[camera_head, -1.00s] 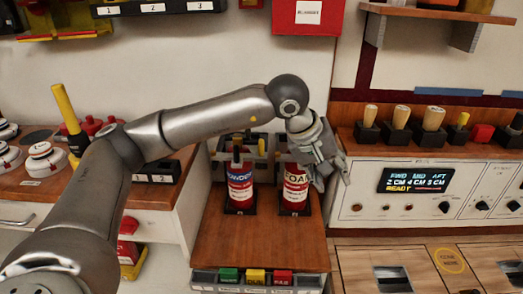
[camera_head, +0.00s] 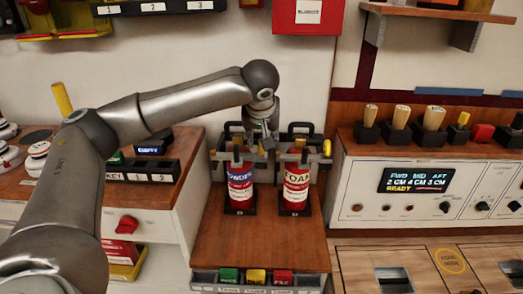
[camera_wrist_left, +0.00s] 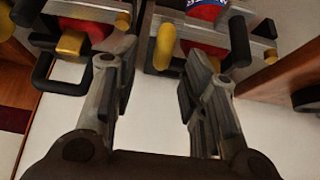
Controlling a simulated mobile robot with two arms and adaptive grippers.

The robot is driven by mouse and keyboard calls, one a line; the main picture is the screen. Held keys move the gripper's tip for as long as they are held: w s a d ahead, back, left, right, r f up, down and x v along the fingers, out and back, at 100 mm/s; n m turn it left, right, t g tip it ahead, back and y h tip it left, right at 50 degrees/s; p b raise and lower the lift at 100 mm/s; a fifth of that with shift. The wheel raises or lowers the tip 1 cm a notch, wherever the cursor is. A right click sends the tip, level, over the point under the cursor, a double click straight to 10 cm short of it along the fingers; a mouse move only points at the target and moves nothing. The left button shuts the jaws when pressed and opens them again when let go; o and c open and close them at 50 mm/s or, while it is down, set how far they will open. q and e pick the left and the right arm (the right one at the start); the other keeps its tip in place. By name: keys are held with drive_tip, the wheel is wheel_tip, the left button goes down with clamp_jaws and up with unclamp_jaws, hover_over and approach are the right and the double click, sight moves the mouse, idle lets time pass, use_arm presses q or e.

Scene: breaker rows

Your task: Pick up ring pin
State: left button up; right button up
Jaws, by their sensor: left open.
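Two red extinguishers stand side by side, one labelled POWDER (camera_head: 240,184) and one labelled FOAM (camera_head: 296,184). Metal heads with black handles top them. A yellow ring-like part (camera_wrist_left: 165,46), likely the ring pin, sticks out from the POWDER head in the left wrist view. My left gripper (camera_head: 268,146) is above and between the two heads, at the POWDER side. Its open fingers (camera_wrist_left: 155,75) show in the left wrist view, with the yellow part ahead between them; nothing is held. A gold block (camera_wrist_left: 71,43) sits on the FOAM head. My right gripper is out of view.
The extinguishers stand on a wooden shelf (camera_head: 255,240) with coloured blocks (camera_head: 256,276) along its front. A control console (camera_head: 435,192) is close on the right, a drawer cabinet (camera_head: 150,215) on the left. A red box (camera_head: 308,15) hangs above.

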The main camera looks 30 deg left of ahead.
sight(261, 156)
use_arm(q)
drive_tip(key=x, duration=0.3)
drive_tip(key=shift+a+f, duration=0.15)
drive_tip(key=shift+f, duration=0.15)
clamp_jaws()
drive_tip(key=shift+r, duration=0.1)
drive_tip(key=shift+r, duration=0.1)
